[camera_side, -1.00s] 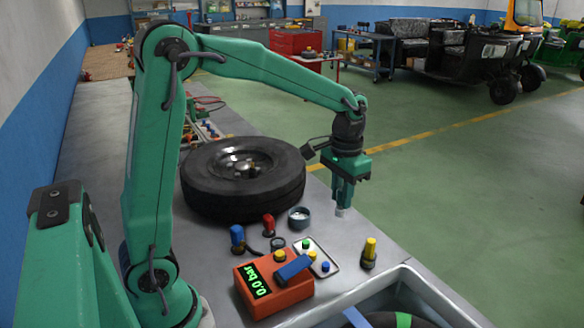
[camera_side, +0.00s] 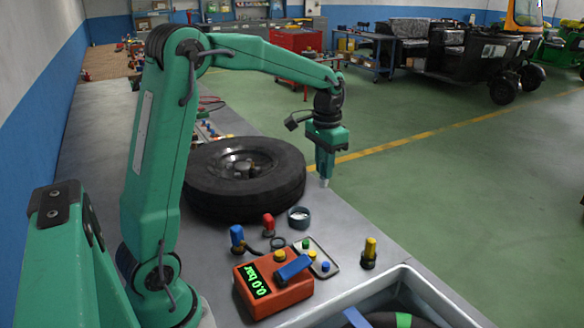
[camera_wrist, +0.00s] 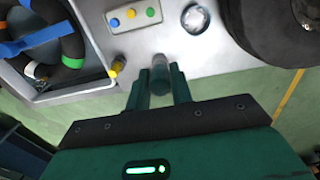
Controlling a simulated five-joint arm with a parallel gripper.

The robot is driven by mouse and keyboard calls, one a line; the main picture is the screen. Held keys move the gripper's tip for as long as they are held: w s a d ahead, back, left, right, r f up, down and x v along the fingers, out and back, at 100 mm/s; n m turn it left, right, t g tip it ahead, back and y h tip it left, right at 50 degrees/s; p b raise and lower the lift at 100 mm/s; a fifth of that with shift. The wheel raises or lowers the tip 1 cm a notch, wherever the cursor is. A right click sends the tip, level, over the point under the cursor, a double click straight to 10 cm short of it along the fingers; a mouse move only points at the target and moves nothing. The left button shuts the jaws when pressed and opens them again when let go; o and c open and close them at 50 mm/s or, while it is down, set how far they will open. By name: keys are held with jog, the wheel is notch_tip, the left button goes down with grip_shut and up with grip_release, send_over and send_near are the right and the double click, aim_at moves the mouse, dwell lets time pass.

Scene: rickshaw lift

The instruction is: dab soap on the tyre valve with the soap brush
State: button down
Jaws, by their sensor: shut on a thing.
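My gripper (camera_side: 324,168) is shut on the soap brush, whose short pale tip (camera_side: 325,183) points down below the fingers. In the wrist view the brush (camera_wrist: 160,65) is a grey, blurred cylinder between the fingers (camera_wrist: 160,86). The gripper is in the air just right of the black tyre (camera_side: 215,195), which lies flat on the bench and also shows in the wrist view (camera_wrist: 262,35). I cannot make out the tyre valve. A small round soap pot (camera_side: 299,218) with whitish contents stands in front of the tyre, also in the wrist view (camera_wrist: 195,19).
An orange gauge box (camera_side: 272,295) reads 0.0 bar. A tray with coloured caps (camera_side: 327,254), a yellow-topped part (camera_side: 369,253), a blue cap (camera_side: 237,238) and a red cap (camera_side: 268,225) stand nearby. A basin (camera_side: 405,282) is at the front.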

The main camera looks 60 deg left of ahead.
jog(key=s+a+r, duration=0.1)
jog(key=s+a, duration=0.3)
jog(key=a, duration=0.9)
jog(key=s+a+r, duration=0.1)
jog(key=s+a, duration=0.2)
jog(key=a, duration=1.1)
jog(key=shift+s+r, duration=0.35)
jog(key=shift+s, duration=0.05)
jog(key=shift+f, duration=0.1)
jog(key=shift+f, duration=2.9)
jog(key=shift+f, duration=0.65)
jog(key=shift+r, duration=0.15)
notch_tip(320, 180, up, 7)
jog(key=shift+w+d, duration=0.1)
jog(key=shift+d, duration=0.05)
